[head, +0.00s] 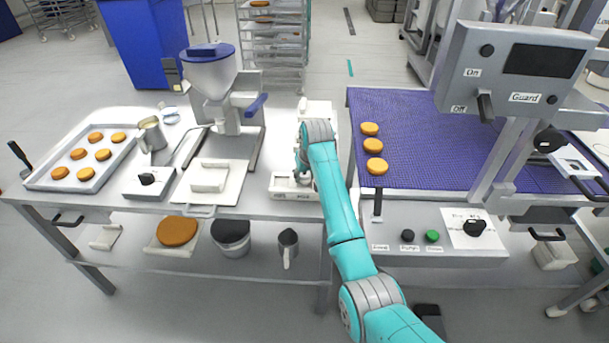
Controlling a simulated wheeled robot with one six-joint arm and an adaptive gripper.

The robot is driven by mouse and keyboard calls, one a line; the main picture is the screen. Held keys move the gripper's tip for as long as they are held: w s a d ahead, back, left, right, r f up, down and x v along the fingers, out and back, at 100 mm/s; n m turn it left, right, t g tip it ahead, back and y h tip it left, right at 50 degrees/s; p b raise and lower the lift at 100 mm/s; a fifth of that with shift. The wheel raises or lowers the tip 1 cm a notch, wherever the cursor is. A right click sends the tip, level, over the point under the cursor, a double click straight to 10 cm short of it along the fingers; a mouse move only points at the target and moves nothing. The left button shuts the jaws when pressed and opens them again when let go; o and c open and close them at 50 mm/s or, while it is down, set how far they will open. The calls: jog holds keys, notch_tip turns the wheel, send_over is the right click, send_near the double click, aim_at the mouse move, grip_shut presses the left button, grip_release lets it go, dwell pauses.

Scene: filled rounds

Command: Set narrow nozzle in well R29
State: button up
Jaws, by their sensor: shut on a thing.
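My gripper (301,176) is low over a small white block (283,186) near the front edge of the left table. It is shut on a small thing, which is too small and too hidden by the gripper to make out. A label shows on the block's front, but I cannot read it clearly. I cannot pick out the narrow nozzle or well R29. My teal arm covers the block's right side. Another white piece (316,108) lies behind the gripper, partly covered by the arm.
A depositor with a white hopper (210,75) stands left of the gripper, with a white tray piece (209,178) before it. A baking tray (52,182) of filled rounds is far left. Right is a purple conveyor (420,130) with 3 rounds and a guard panel (515,65) above.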

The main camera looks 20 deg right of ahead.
jog(key=shift+f, duration=0.2)
jog(key=o, duration=1.2)
jog(key=shift+r, duration=0.1)
jog(key=v, duration=1.2)
